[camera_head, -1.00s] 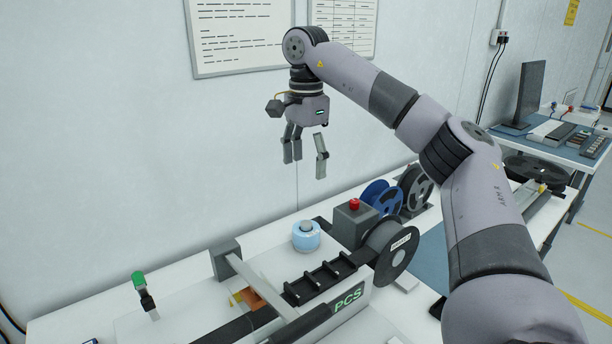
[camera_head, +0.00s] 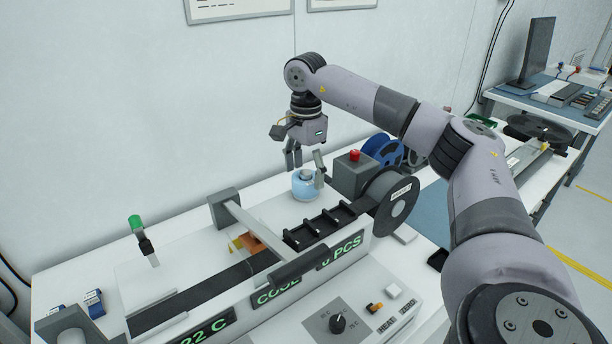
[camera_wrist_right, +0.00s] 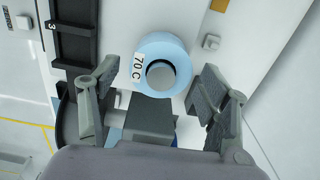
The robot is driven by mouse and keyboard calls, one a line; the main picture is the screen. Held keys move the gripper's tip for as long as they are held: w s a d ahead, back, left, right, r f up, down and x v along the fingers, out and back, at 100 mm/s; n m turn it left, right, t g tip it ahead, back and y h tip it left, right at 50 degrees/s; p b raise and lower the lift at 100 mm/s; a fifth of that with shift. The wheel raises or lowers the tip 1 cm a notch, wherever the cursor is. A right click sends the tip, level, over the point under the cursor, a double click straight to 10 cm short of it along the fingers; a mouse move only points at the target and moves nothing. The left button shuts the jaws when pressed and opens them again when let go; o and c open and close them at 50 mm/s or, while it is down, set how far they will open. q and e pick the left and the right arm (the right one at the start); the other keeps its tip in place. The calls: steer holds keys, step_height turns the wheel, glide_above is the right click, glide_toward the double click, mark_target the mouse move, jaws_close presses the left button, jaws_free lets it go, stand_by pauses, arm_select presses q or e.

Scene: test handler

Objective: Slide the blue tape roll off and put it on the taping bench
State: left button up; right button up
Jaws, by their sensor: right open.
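The light blue tape roll (camera_head: 304,188) sits on the white machine top, around a grey post. In the right wrist view the roll (camera_wrist_right: 143,52) bears a white label reading "70 C", and the round end of the grey post shows in its middle. My right gripper (camera_head: 306,168) hangs fingers down just above and around the roll. It is open and empty, and in the right wrist view (camera_wrist_right: 157,84) the roll shows between and beyond its fingers. A bench with a blue mat (camera_head: 552,98) stands at the far right; I cannot tell whether it is the taping bench. My left gripper is not in view.
A grey box with a red button (camera_head: 354,170) stands close right of the roll, with a dark reel (camera_head: 392,200) beside it. A slotted black rack (camera_head: 320,228) lies in front. Blue reels (camera_head: 382,150) stand behind the box.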

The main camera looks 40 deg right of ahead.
steer(key=shift+f, duration=1.1)
steer(key=shift+c, duration=0.5)
steer(key=c, duration=1.1)
steer(key=shift+o, duration=0.2)
steer(key=shift+r, duration=0.1)
steer(key=shift+r+p, duration=0.7)
steer(key=shift+p, duration=0.1)
steer(key=shift+r+p, duration=2.3)
steer(key=shift+r, duration=0.4)
